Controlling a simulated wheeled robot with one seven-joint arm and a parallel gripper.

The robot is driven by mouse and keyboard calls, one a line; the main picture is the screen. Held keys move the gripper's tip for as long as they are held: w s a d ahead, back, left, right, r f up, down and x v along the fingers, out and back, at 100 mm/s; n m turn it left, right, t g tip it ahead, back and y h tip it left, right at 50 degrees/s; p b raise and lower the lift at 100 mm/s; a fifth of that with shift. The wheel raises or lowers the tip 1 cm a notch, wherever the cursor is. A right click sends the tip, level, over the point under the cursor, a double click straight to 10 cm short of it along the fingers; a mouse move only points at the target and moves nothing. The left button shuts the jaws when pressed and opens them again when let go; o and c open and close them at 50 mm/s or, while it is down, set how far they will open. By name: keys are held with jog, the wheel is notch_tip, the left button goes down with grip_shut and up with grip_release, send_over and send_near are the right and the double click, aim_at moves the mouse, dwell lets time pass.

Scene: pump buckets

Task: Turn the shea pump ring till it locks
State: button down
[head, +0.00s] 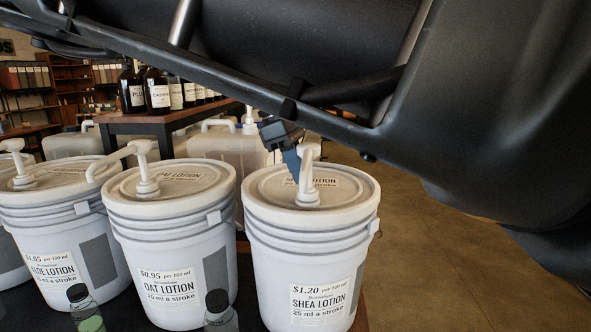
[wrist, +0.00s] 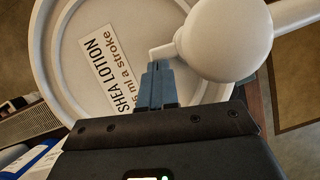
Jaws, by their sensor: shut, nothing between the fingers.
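The shea bucket (head: 310,245) is white, with a "SHEA LOTION" label, and stands at the right of the row in the head view. Its pump (head: 309,155) rises upright from the lid, with the ring (head: 307,197) around its base. In the wrist view the round pump head (wrist: 228,38) hides the ring's middle. A thin white bent bar (wrist: 166,50) sticks out from behind it. My gripper (head: 296,172) is over the lid, just left of the pump. Its blue-grey fingers (wrist: 157,82) are shut and empty, with their tips close to the bar; contact cannot be told.
The oat bucket (head: 168,235) with its own pump stands close on the left, and the aloe bucket (head: 55,235) beyond it. Small bottles (head: 220,312) stand in front. Bottles on a wooden shelf (head: 150,122) are behind. Open floor (head: 440,250) lies to the right.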

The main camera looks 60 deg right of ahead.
jog(key=shift+s+d+m, duration=0.1)
jog(key=shift+m, duration=0.2)
jog(key=shift+s+d+f+m+y, duration=0.1)
jog(key=shift+s+d+m+y, duration=0.2)
jog(key=shift+m, duration=0.4)
jog(key=shift+s+d+m+y, duration=0.1)
jog(key=shift+s+m+y, duration=0.25)
jog(key=shift+m, duration=0.35)
jog(key=m, duration=0.1)
jog(key=s+m+y+b, duration=0.1)
jog(key=m, duration=0.1)
jog(key=shift+s+d+m+t, duration=0.25)
jog(key=shift+m+t, duration=0.05)
jog(key=shift+m, duration=0.1)
jog(key=s+m+y+b, duration=0.1)
jog(key=m, duration=0.1)
jog(key=s+m+t+b, duration=0.1)
jog(key=m, duration=0.1)
jog(key=shift+f+y, duration=0.1)
jog(key=shift+y, duration=0.25)
jog(key=m, duration=0.1)
jog(key=s+m+b, duration=0.1)
jog(key=m, duration=0.1)
jog(key=shift+a+t+y, duration=0.3)
jog(key=shift+t, duration=0.1)
jog(key=shift+w+a, duration=0.1)
